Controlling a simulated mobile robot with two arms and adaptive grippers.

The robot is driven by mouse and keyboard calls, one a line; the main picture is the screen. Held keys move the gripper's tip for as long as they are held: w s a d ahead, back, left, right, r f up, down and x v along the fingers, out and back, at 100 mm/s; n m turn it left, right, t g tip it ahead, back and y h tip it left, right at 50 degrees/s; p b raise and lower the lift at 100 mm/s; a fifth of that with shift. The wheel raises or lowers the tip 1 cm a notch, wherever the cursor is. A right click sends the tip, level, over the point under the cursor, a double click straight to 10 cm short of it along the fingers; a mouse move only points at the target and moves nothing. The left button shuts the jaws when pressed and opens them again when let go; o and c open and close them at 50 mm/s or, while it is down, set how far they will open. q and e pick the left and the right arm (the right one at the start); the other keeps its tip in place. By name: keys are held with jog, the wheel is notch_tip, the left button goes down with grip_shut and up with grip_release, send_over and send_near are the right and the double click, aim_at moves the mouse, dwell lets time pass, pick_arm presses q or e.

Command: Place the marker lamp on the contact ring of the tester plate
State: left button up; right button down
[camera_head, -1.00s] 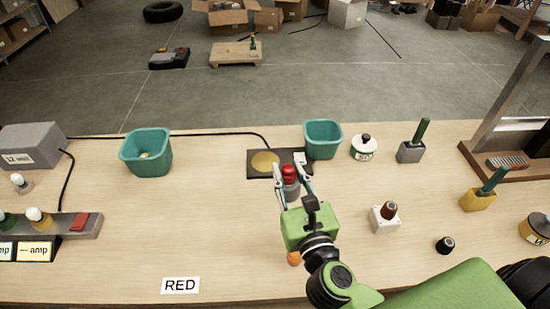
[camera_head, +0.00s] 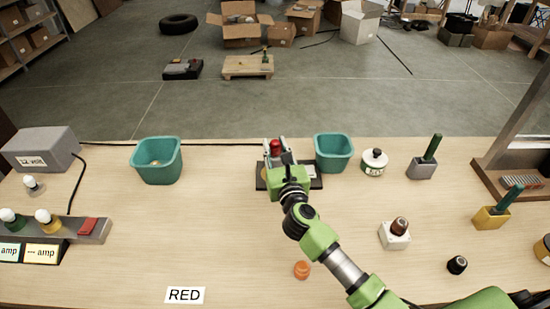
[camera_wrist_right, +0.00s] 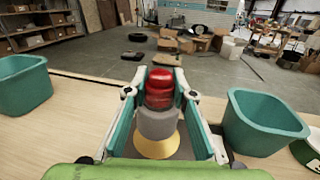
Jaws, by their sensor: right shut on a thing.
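The marker lamp, with a red lens on a grey base, is upright between the fingers of my right gripper (camera_head: 276,158). The red lens (camera_head: 275,147) shows above the fingertips, and the lamp also shows in the right wrist view (camera_wrist_right: 158,108). The tester plate (camera_head: 316,182) is a dark plate near the table's far edge, largely hidden by my gripper. Its yellow contact ring (camera_wrist_right: 158,147) shows just below the lamp base in the right wrist view. I cannot tell whether the base touches the ring. My left gripper is not in view.
Teal bins stand left (camera_head: 158,162) and right (camera_head: 333,152) of the plate. A white pot (camera_head: 374,162) is farther right. An orange cap (camera_head: 301,269), a white socket with a brown lamp (camera_head: 396,233) and a RED label (camera_head: 185,295) lie nearer. The table's left middle is clear.

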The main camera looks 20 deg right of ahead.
jog(key=shift+w+d+f, duration=0.1)
jog(key=shift+w+f, duration=0.5)
jog(key=shift+f, duration=0.05)
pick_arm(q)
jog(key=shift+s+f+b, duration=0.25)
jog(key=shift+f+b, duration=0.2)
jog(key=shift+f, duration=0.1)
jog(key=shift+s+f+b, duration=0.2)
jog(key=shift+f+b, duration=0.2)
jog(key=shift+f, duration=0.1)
pick_arm(e)
jog(key=shift+w+d+f, duration=0.1)
jog(key=shift+w+f, duration=0.05)
jog(key=shift+f, duration=0.75)
jog(key=shift+w+f, duration=0.1)
jog(key=shift+f, duration=0.8)
jog(key=shift+f, duration=0.15)
jog(key=c, duration=1.7)
grip_release()
jog(key=shift+s, duration=0.1)
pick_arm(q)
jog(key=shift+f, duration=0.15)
